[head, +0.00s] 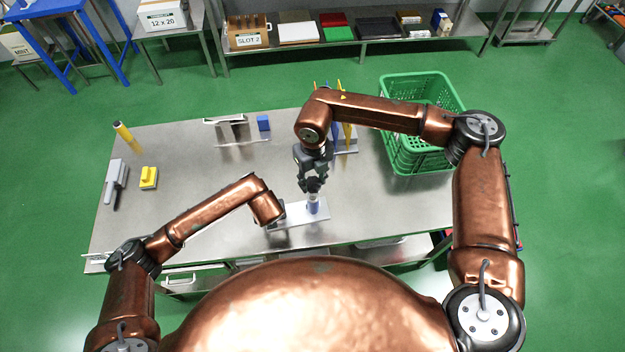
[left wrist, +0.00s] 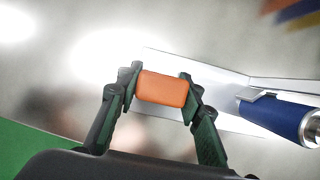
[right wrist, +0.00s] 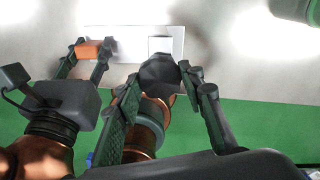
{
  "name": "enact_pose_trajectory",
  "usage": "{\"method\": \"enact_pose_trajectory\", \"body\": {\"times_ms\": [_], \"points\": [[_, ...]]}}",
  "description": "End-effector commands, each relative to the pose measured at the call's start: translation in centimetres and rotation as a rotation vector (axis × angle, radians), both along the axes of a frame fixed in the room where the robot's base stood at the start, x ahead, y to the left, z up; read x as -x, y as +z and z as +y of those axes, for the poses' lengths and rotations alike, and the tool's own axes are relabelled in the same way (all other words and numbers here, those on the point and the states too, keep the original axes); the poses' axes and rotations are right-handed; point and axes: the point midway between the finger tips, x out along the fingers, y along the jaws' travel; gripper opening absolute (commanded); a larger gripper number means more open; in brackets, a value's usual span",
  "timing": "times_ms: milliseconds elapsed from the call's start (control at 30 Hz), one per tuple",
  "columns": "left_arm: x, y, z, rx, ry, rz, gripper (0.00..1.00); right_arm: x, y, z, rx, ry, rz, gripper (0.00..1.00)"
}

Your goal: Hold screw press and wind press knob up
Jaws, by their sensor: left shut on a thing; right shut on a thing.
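The screw press has a pale base plate (head: 285,217) on the table's front part and a blue cylinder (head: 313,205) standing on it. The cylinder also shows in the left wrist view (left wrist: 275,117). My left gripper (left wrist: 160,82) is shut on an orange block (left wrist: 162,90) at the plate's end; in the head view my forearm mostly hides it. A dark knob (right wrist: 160,70) tops the press. My right gripper (head: 312,180) comes from above, its fingers on either side of the knob and shut on it. The thread under the knob cannot be made out.
The steel table (head: 190,215) holds a yellow cylinder (head: 125,135), a yellow block (head: 148,178), a grey holder with a dark handle (head: 115,180) and a small blue block (head: 263,122). A green crate (head: 440,88) stands at the right end. The table's left middle is clear.

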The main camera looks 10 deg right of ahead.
Motion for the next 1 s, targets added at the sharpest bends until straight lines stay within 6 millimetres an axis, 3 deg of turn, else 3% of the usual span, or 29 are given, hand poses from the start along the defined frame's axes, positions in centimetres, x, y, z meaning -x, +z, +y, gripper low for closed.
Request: {"method": "enact_pose_trajectory", "body": {"times_ms": [167,533,1000], "points": [[0.02,-0.07,0.06,-0.001,0.0,0.001,0.0,-0.02,0.01,-0.03,0.001,0.0,0.0,0.12],[0.03,-0.07,0.03,-0.001,0.0,0.001,0.0,-0.04,0.03,-0.05,0.001,0.067,-0.001,0.12],[0.06,-0.08,0.03,-0.001,0.0,0.001,0.0,-0.06,0.05,0.0,0.0,0.451,-0.002,0.12]]}}
